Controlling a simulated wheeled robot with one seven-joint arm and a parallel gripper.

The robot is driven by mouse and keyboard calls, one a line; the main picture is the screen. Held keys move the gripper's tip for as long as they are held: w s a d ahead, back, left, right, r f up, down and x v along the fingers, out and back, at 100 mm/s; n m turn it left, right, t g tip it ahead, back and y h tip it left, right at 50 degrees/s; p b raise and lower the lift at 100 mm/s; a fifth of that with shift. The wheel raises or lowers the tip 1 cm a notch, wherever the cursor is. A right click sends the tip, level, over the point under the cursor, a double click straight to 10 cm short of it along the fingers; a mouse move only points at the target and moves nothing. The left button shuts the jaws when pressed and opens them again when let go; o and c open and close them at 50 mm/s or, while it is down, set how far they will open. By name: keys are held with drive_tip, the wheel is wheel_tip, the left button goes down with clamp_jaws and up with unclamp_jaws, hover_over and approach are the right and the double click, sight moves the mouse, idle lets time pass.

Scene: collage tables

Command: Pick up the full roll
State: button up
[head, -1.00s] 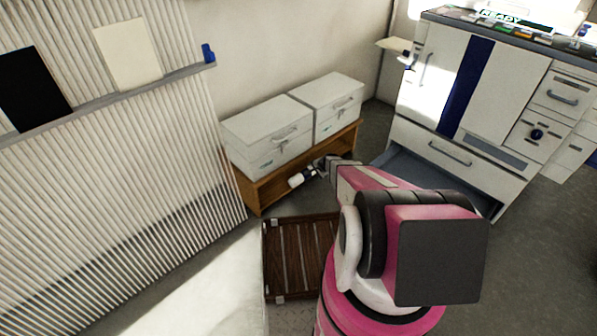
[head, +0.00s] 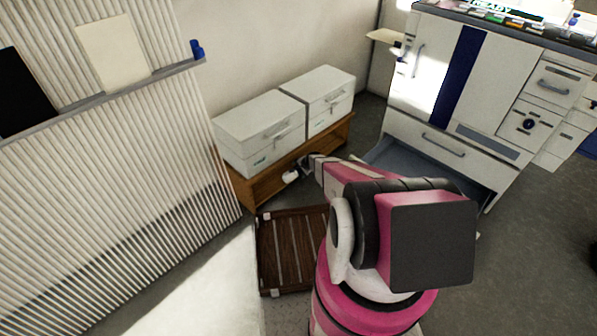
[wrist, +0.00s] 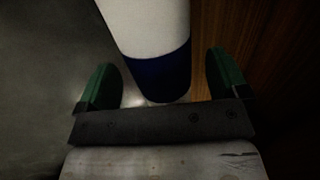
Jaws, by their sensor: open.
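In the wrist view a cylinder, white with a dark blue band at its near end, fits the roll (wrist: 150,28). It lies between the two green fingers of my gripper (wrist: 161,62). The fingers are spread, with gaps showing on both sides of it, so it is not clasped. Its far end is cut off by the top of the picture. In the head view my arm reaches toward the low wooden shelf, and a small white shape shows at the arm's end; I cannot tell there whether it is the roll or part of my wrist.
A wooden surface (wrist: 240,45) stands close on the right in the wrist view. In the head view two white boxes (head: 262,130) sit on the low wooden shelf (head: 247,193). A slatted wooden crate (head: 290,250) is on the floor. A cabinet (head: 415,140) has an open bottom drawer.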

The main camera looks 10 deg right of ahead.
drive_tip(key=x, duration=0.2)
drive_tip(key=shift+w+a+f, duration=0.1)
drive_tip(key=shift+w+f, duration=0.1)
drive_tip(key=shift+f, duration=0.1)
drive_tip(key=c, duration=1.1)
drive_tip(key=shift+r, duration=0.2)
